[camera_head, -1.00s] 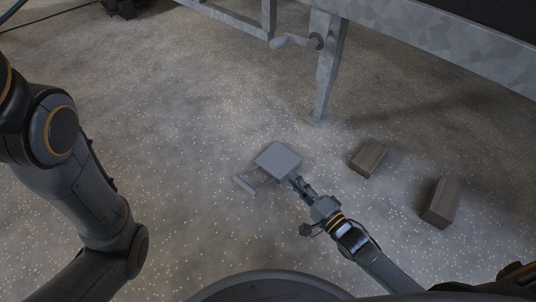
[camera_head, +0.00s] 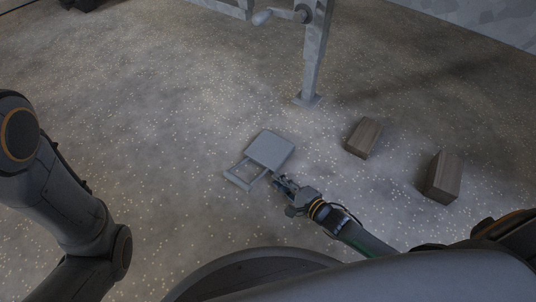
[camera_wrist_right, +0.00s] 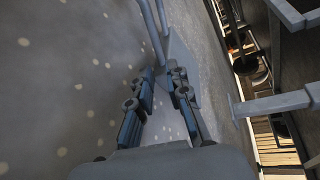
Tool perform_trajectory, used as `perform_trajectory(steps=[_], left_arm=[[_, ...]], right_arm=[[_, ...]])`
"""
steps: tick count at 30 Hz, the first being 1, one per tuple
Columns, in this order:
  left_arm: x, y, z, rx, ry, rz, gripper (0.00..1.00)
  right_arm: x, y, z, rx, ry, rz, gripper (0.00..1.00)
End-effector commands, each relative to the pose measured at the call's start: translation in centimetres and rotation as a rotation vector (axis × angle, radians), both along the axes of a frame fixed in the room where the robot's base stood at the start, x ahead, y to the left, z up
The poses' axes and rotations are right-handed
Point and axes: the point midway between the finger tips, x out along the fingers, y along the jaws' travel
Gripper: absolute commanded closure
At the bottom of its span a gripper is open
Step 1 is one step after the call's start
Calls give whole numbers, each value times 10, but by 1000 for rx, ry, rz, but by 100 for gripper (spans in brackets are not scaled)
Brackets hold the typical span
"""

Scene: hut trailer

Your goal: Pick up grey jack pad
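The grey jack pad (camera_head: 271,149) is a flat square plate with a bar handle (camera_head: 238,181) on its lower-left side. It lies on the ground in the middle of the head view. My right gripper (camera_head: 278,180) is just below the pad's lower corner, near where the handle joins. In the right wrist view, the pad (camera_wrist_right: 184,58) and its handle are beyond the fingertips (camera_wrist_right: 162,72). The fingers are apart with nothing visible between them; whether a tip touches the pad I cannot tell. Only links of my left arm show; its gripper is out of view.
Two brown wooden blocks (camera_head: 364,138) (camera_head: 442,178) lie to the right of the pad. A grey metal leg (camera_head: 314,60) with a crank handle (camera_head: 263,18) stands behind it on a foot plate. The speckled ground left of the pad is clear.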

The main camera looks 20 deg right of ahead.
Motion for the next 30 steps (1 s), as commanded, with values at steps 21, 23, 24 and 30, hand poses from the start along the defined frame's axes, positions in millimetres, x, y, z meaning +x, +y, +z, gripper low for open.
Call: perform_trajectory(steps=[21,23,24,30], left_arm=[[0,0,-49,1,-1,0,55],[0,0,-49,1,-1,0,55],[0,0,-49,1,-1,0,55],[0,0,-49,1,0,0,55]], right_arm=[[42,22,-14,0,-1,1,83],[42,22,-14,0,-1,1,83],[42,22,-14,0,-1,1,91],[42,22,-14,0,-1,1,100]])
